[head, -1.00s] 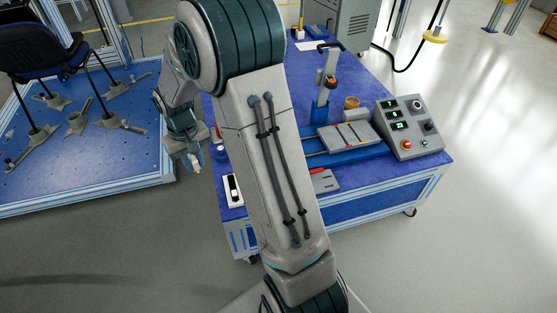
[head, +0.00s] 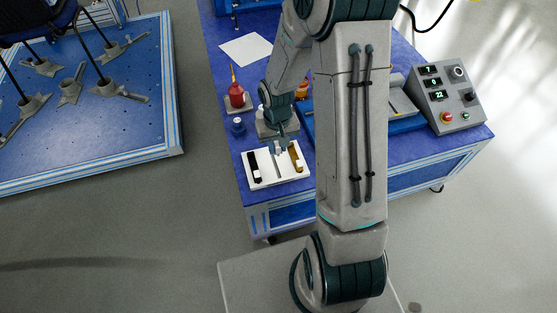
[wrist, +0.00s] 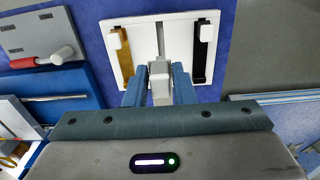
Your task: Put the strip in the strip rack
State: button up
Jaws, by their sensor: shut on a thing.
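The strip rack is a white board (head: 270,182) on the near left of the blue table, also filling the top of the wrist view (wrist: 135,75). A black strip (head: 254,167) and a brown strip (head: 296,157) lie on its two sides, each with a pale block. My gripper (wrist: 160,72) is over the rack's middle, shut on the pale block of a thin grey strip (wrist: 160,38). The grey strip lies lengthwise between the other two, and its near end is hidden by the gripper. I cannot tell whether it touches the rack.
A control box (head: 447,97) is at the right. In the wrist view, a red-handled tool (wrist: 55,56) lies left of the rack.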

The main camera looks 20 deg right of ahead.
jog(key=shift+s+f, duration=0.4)
jog(key=shift+f, duration=0.2)
jog(key=shift+s+f, duration=0.35)
jog(key=shift+f, duration=0.25)
jog(key=shift+f+b, duration=2.6)
jog(key=shift+f, duration=0.35)
jog(key=shift+f+b, duration=0.9)
jog(key=shift+f, duration=0.15)
jog(key=o, duration=1)
